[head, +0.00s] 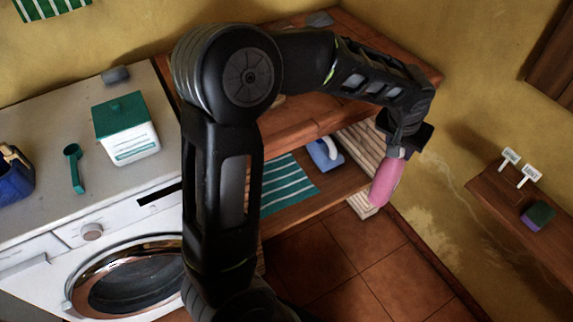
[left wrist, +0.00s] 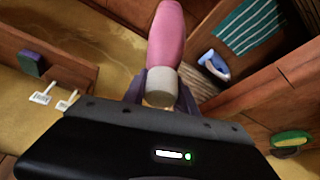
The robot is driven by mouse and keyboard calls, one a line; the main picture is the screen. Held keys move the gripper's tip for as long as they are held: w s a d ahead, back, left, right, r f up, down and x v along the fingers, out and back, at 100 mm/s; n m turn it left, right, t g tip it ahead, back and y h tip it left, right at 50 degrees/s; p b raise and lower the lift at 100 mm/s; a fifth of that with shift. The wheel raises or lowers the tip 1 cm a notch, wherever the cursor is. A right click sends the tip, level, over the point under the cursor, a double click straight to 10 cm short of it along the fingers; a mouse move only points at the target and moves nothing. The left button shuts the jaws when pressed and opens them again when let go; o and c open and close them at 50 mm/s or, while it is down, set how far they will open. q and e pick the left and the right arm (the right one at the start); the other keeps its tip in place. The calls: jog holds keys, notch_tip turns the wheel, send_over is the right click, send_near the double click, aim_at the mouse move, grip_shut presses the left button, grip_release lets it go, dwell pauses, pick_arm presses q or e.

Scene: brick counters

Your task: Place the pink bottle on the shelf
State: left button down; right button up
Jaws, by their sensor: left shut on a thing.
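The pink bottle (head: 385,182) hangs from my left gripper (head: 404,146), tilted, with its pink body pointing down. In the left wrist view the bottle (left wrist: 166,38) shows its pale cap (left wrist: 161,86) between the two fingers of my left gripper (left wrist: 160,88), which is shut on it. A small wooden wall shelf (head: 492,202) is at the right, apart from the bottle. It also shows in the left wrist view (left wrist: 75,72). A lower shelf board (head: 325,192) under the wooden counter lies left of the bottle. My right gripper is not in view.
On the wall shelf are two small white signs (head: 511,156) and a green and purple sponge (head: 538,215). The lower board holds a striped cloth (head: 285,187) and a blue brush-like item (head: 325,154). A washing machine (head: 92,232) and detergent box (head: 125,128) are at left.

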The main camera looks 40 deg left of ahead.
pick_arm(q)
notch_tip(320, 180, down, 23)
jog(key=a+n+y+b, duration=0.3)
jog(key=n+b, duration=0.3)
jog(key=b, duration=0.4)
jog(key=w+a+f+n+g+b, duration=0.1)
jog(key=a+f+n+b, duration=0.2)
jog(key=f+b, duration=0.2)
jog(key=w+a+f+n+g+y+b, duration=0.1)
jog(key=a+f+n+b, duration=0.3)
jog(key=f, duration=0.4)
jog(key=shift+w+a+f+n+g+b, duration=0.15)
jog(key=shift+f+n+g+b, duration=0.2)
jog(key=shift+g, duration=0.25)
jog(key=w+a+b, duration=0.1)
jog(key=w+a, duration=0.3)
jog(key=a, duration=0.9)
jog(key=shift+w+a+b, duration=0.15)
jog(key=shift+b, duration=0.2)
jog(key=shift+a, duration=0.1)
